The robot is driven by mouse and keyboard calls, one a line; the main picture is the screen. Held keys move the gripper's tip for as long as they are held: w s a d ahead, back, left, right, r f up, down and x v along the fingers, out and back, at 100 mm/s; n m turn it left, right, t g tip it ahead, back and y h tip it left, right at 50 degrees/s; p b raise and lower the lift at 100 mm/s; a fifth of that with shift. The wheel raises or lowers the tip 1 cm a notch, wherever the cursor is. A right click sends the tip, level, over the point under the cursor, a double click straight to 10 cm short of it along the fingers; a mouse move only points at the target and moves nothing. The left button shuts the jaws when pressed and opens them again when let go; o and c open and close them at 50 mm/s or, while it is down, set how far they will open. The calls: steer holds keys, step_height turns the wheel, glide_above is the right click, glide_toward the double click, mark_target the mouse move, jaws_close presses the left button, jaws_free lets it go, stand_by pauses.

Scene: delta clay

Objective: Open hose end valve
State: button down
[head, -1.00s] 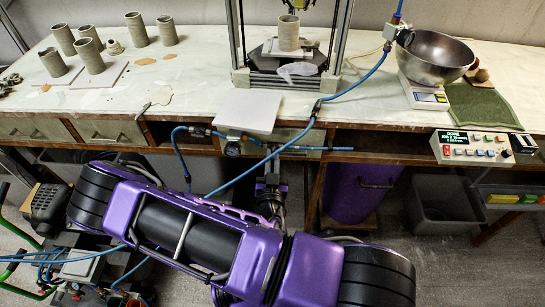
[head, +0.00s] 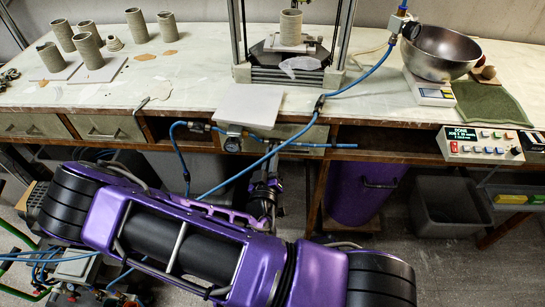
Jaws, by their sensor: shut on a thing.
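A blue hose (head: 368,73) comes down from a fitting at the upper right and passes a dark coupling (head: 319,104) over the table's front edge. It continues down left behind my purple arm. My gripper (head: 268,160) is at the blue line just under the table's front edge, right of a round gauge (head: 233,143). It is small, dark and partly hidden by my own arm. It is shut on a small part there, seemingly the hose end valve. The valve's handle and its angle are too small to tell.
The worktable (head: 190,85) holds several clay cylinders at the left, a press frame with a cylinder (head: 291,27), a white board (head: 249,104), and a steel bowl (head: 441,52) on a scale. A control box (head: 485,145) is at the right edge. A purple bin (head: 362,190) stands below.

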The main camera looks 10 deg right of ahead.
steer(key=n+b, duration=0.1)
steer(key=n, duration=0.2)
steer(key=n+h+b, duration=0.1)
steer(key=n, duration=0.2)
steer(key=n+b, duration=0.1)
steer(key=n, duration=0.2)
steer(key=shift+w+a+f+t+h+b, duration=0.2)
steer(key=shift+f+t+h+b, duration=0.1)
steer(key=shift+t+h+b, duration=0.1)
steer(key=shift+n, duration=0.3)
steer(key=c, duration=0.9)
jaws_free()
steer(key=shift+s+f, duration=0.1)
steer(key=shift+s, duration=0.1)
